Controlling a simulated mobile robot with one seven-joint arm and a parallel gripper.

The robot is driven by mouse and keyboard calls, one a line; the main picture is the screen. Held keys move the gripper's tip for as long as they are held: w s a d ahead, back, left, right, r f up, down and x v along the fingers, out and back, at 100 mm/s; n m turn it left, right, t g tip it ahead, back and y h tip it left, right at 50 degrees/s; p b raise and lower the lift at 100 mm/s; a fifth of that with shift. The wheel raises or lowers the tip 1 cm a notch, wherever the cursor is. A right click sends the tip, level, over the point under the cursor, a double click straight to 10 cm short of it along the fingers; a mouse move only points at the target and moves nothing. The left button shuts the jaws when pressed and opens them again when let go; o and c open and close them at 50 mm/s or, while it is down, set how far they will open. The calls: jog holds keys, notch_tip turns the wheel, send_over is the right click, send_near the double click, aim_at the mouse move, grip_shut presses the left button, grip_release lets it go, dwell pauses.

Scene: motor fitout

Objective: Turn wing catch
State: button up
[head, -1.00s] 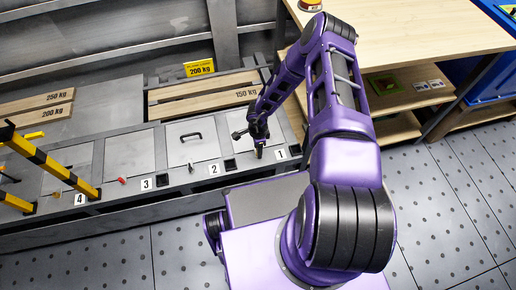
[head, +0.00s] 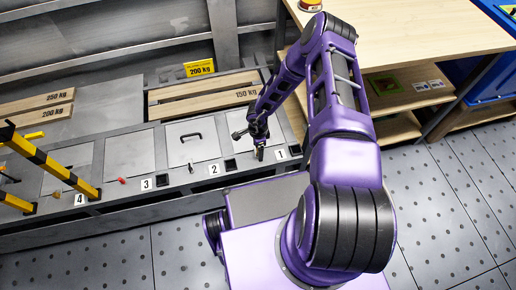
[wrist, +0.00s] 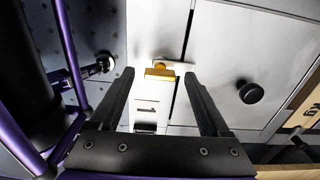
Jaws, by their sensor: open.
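The wing catch (wrist: 160,72) is a small orange-yellow piece on the grey metal panel, at the upper middle of the wrist view. My gripper (wrist: 159,76) is open, with one dark finger on each side of the catch. Gaps show between the catch and both fingertips; I cannot tell how deep the fingers reach around it. In the head view my gripper (head: 260,154) is low over the front edge of the bench, just left of label 1. The catch is hardly visible there behind the fingers.
A round black knob (wrist: 251,92) stands on the panel to the right in the wrist view. The bench front carries number plates, black sockets and a red knob (head: 122,181). A yellow-black barrier (head: 50,167) stands at left; a wooden workbench (head: 420,35) stands at right.

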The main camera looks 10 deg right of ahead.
notch_tip(320, 180, up, 17)
jog(key=p, duration=0.4)
jog(key=shift+r, duration=0.2)
